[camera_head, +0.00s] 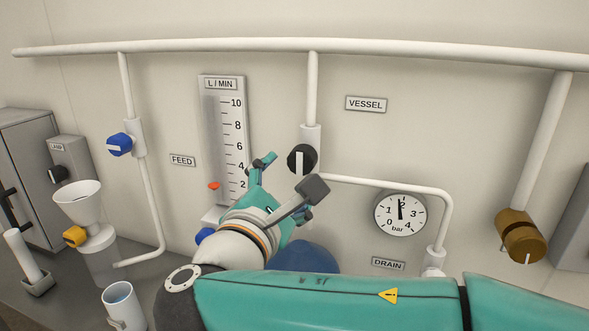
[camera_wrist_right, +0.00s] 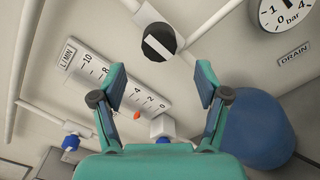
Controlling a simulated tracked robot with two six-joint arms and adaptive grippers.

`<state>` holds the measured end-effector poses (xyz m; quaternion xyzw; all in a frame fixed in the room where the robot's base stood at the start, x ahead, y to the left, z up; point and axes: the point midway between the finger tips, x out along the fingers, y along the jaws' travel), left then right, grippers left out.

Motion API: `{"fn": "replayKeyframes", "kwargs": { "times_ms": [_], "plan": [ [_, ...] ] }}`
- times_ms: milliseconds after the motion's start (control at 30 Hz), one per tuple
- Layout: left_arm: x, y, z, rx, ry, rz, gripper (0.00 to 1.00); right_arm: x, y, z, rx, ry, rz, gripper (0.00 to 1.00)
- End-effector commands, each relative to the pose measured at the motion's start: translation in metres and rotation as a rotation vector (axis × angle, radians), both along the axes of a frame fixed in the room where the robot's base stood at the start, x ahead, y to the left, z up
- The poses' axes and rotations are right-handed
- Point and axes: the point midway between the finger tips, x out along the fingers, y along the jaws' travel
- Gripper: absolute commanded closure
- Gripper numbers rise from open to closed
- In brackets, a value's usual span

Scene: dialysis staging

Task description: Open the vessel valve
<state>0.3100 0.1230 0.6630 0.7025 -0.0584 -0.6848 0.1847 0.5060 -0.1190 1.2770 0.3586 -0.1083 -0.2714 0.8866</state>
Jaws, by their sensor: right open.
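The vessel valve (camera_head: 302,159) is a black round knob with a white stripe, on a vertical white pipe left of the VESSEL label (camera_head: 366,104). Its stripe stands about upright, in line with the pipe. In the right wrist view the knob (camera_wrist_right: 158,42) shows beyond the fingertips, roughly centred between them. My right gripper (camera_head: 289,175) is open and empty, just below and in front of the knob, not around it. It also shows in the right wrist view (camera_wrist_right: 162,85). My left gripper is not in view.
A flow gauge (camera_head: 224,130) is left of the knob; a pressure dial (camera_head: 400,214) is right. A blue FEED knob (camera_head: 120,144) and a brown valve (camera_head: 521,237) sit farther out. A blue rounded vessel (camera_wrist_right: 256,130) lies below. A funnel (camera_head: 78,202) and mug (camera_head: 122,306) stand left.

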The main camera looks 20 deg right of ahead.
Motion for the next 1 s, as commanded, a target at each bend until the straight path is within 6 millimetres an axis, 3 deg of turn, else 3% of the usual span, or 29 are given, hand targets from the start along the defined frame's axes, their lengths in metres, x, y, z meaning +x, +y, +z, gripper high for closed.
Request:
{"fn": "replayKeyframes", "kwargs": {
  "times_ms": [233,667,767,1000],
  "plan": [
    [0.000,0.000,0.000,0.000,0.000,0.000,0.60,-0.028,0.020,-0.001,0.000,0.001,0.002,0.26],
    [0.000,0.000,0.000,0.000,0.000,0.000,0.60,-0.033,0.022,0.000,0.000,0.002,0.000,0.26],
    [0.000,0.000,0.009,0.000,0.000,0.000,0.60,-0.033,0.022,0.009,0.000,0.002,0.000,0.26],
    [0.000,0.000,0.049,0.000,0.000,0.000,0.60,-0.032,0.022,0.048,0.000,0.002,0.000,0.26]
  ]
}}
